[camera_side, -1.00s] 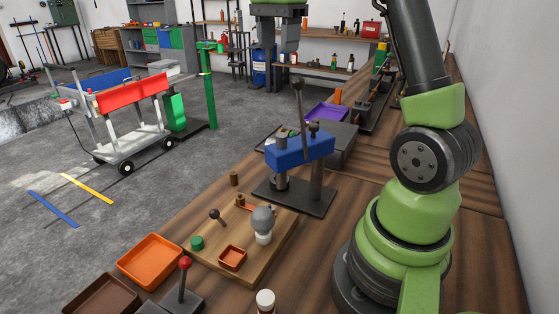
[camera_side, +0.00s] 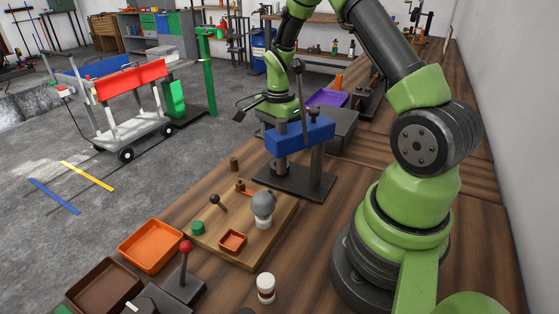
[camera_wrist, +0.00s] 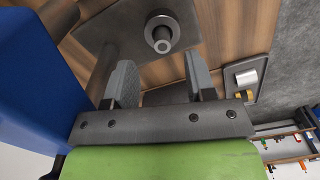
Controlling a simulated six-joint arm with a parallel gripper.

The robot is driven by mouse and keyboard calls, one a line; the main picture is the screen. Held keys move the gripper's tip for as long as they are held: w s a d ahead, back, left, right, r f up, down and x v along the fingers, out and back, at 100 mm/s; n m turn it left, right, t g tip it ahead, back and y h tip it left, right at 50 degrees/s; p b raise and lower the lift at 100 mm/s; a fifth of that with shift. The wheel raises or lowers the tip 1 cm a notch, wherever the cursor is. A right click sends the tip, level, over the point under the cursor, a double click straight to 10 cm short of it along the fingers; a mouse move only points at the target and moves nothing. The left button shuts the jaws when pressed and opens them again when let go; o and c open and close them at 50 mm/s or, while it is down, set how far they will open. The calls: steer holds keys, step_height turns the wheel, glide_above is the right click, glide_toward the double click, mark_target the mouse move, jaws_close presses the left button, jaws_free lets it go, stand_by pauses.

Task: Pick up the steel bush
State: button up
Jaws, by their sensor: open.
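A silver cylinder, which looks like the steel bush (camera_wrist: 246,77), rests on a dark tray (camera_wrist: 262,64) at the right of the wrist view, beside a brass-coloured piece (camera_wrist: 243,97). My gripper (camera_wrist: 158,72) is open, with nothing between its two fingers. The silver cylinder lies to the right of the right finger, apart from it. In the side view my gripper (camera_side: 245,107) is behind and left of the blue press head (camera_side: 300,134). The bush cannot be made out there.
The press base (camera_wrist: 110,35) carries a grey collared pin (camera_wrist: 161,32) ahead of the fingers. The blue press head (camera_wrist: 35,70) stands close on the left. A wooden board (camera_side: 205,236) with parts and an orange tray (camera_side: 152,246) lie nearer the side camera.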

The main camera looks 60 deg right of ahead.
steer(key=f, duration=0.6)
steer(key=shift+d, duration=0.35)
jaws_close()
